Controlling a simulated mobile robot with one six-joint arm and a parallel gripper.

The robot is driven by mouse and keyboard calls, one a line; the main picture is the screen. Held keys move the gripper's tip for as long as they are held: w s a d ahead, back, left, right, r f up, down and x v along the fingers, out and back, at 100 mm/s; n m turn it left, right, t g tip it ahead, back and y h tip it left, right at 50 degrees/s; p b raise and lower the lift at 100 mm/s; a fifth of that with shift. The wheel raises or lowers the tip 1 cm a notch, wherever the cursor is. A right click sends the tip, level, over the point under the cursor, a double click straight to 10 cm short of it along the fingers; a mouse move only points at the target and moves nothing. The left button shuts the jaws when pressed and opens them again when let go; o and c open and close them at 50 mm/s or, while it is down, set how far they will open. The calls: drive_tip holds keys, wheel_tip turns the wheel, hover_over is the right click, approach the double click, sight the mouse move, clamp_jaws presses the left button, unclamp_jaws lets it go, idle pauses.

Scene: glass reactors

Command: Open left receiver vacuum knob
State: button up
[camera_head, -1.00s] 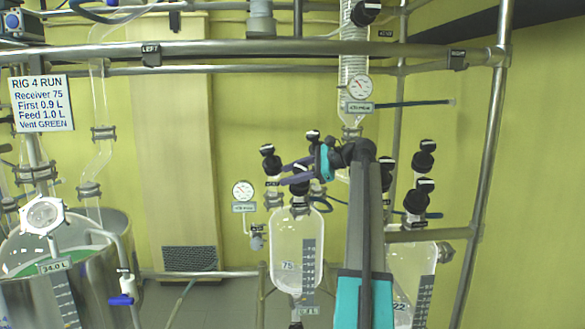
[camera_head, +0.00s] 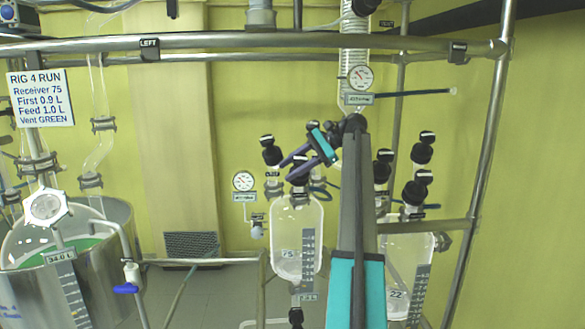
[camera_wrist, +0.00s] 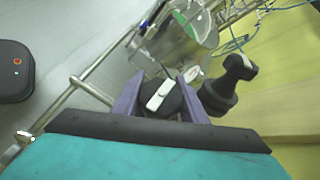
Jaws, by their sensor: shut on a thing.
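The left receiver (camera_head: 297,245) is a clear glass vessel labelled 75, below and left of my arm in the head view. Several black knobs stand on its top; one knob (camera_head: 267,141) is at the upper left. My gripper (camera_head: 292,168) reaches in from the right at the receiver's top. In the wrist view its two purple fingers (camera_wrist: 158,98) are shut on a black knob (camera_wrist: 172,101) with a white bar mark. That knob also shows in the head view (camera_head: 299,173), partly covered by the fingers. Another black knob (camera_wrist: 240,70) stands just right of the fingers in the wrist view.
A second receiver (camera_head: 398,270) labelled 22 stands right of my arm, with several black knobs above it. A gauge (camera_head: 243,181) hangs left of the left receiver. A steel rail (camera_head: 250,42) crosses above. A steel vessel (camera_head: 95,280) stands at far left.

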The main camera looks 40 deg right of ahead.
drive_tip(key=shift+s+f, duration=0.1)
drive_tip(key=o, duration=1.1)
drive_tip(key=shift+c, duration=0.2)
drive_tip(key=shift+r, duration=0.25)
